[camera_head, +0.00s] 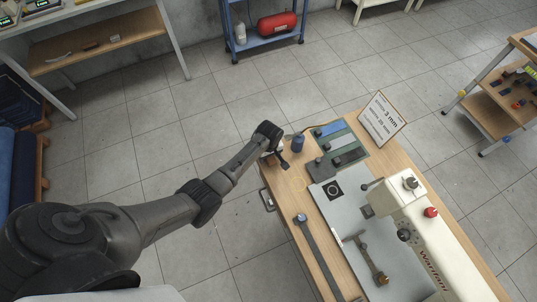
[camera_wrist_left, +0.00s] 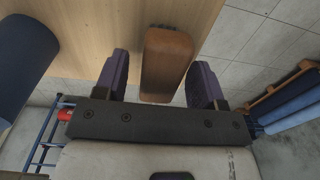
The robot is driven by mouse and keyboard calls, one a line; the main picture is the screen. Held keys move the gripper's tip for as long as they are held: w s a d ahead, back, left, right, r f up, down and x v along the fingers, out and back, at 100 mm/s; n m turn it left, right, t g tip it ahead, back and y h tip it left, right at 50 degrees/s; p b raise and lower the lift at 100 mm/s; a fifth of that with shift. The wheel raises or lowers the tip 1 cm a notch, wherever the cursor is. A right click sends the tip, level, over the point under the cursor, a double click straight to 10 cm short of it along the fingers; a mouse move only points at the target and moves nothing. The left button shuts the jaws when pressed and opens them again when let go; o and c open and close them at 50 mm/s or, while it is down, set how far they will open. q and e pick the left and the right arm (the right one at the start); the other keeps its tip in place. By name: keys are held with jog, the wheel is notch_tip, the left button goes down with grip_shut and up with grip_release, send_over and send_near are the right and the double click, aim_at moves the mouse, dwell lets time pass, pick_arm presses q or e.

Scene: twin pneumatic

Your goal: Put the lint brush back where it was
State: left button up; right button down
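The lint brush (camera_wrist_left: 167,62), a brown wooden block with a dark strip at its far end, shows in the left wrist view at the end of the wooden table (camera_wrist_left: 95,25). My left gripper (camera_wrist_left: 162,85) is open, with one finger on each side of the brush. A clear gap shows at the left finger, and the right finger is close to the wood; contact there cannot be told. In the head view my left gripper (camera_head: 277,157) is at the table's far left corner and mostly hides the brush. My right gripper is not in view.
A dark blue cylinder (camera_head: 298,143) stands just right of my left gripper. Beyond it are a green mat (camera_head: 347,143) with tools and a sign (camera_head: 382,119). A white sewing machine (camera_head: 425,240) and a long dark bar (camera_head: 318,255) fill the nearer table.

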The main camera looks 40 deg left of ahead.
pick_arm(q)
notch_tip(320, 180, up, 11)
jog(key=p, duration=0.2)
jog(key=s+d+m+t, duration=0.1)
jog(key=s+d+m, duration=0.25)
jog(key=s, duration=0.45)
jog(key=s+d+m+t, duration=0.1)
jog(key=s+d+m, duration=0.1)
jog(key=s+m, duration=0.45)
jog(key=s+d+r+m, duration=0.2)
jog(key=s+r, duration=0.1)
jog(key=s, duration=0.4)
jog(key=s+d+r+m+t, duration=0.1)
jog(key=s+d+r+m, duration=0.2)
jog(key=s, duration=0.5)
jog(key=shift+r+t, duration=0.3)
jog(key=shift+r, duration=0.45)
jog(key=shift+c, duration=0.4)
